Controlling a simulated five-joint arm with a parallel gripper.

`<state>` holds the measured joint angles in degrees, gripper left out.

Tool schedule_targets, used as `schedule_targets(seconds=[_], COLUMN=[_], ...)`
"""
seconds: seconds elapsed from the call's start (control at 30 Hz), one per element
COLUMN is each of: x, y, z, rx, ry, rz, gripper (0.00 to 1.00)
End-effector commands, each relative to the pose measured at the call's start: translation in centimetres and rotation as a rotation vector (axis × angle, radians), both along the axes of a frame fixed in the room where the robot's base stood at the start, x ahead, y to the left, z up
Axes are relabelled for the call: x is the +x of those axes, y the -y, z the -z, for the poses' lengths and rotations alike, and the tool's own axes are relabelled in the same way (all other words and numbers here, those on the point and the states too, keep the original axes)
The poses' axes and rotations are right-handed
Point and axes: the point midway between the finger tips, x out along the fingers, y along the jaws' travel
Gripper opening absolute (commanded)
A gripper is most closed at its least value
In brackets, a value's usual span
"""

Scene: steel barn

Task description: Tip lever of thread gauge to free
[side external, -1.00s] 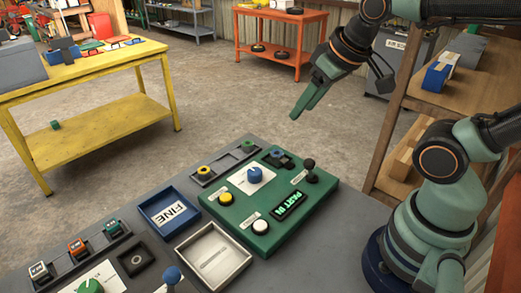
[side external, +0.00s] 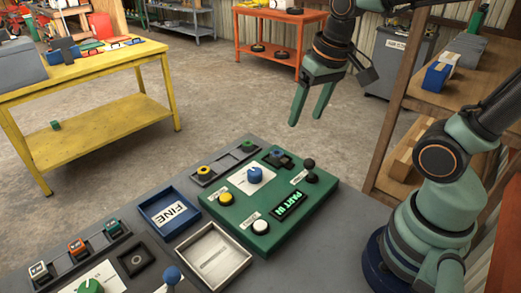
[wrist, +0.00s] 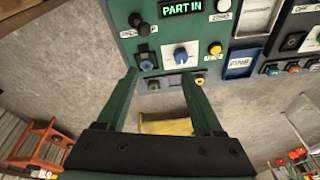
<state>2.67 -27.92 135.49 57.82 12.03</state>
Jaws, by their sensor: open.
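The thread gauge is a green panel (side external: 257,230) on the grey bench, with a lit display (side external: 289,205) reading "PART IN". Its black ball-topped lever (side external: 310,166) stands roughly upright at the panel's far right corner. In the wrist view the lever (wrist: 138,23) shows at the top, left of a blue dial (wrist: 180,54). My gripper (side external: 305,120) is open and empty, pointing down, above and beyond the lever, clear of the panel.
Yellow and white buttons (side external: 226,198) sit on the panel. Beside it are a blue "FINE" tray (side external: 157,226), an empty pale tray (side external: 240,261) and a blue-topped lever (side external: 172,275). A wooden shelf (side external: 398,125) stands right. Air above the panel is free.

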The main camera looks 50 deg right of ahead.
Motion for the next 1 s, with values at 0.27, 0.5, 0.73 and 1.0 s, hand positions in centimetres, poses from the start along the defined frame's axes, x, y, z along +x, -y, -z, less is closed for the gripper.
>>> schedule_targets(seconds=[0.27, 0.5, 0.73, 1.0], x=[0.3, 0.3, 0.0, -0.3], y=[1.5, 1.8, 2.1, 2.5], z=[2.8, 3.9, 7.3, 12.4], rx=[0.047, 0.051, 0.052, 0.052], ry=[-0.248, -0.301, -0.302, -0.301], rz=[0.268, 0.33, 0.328, 0.327], gripper=[0.69, 0.69, 0.69, 0.69])
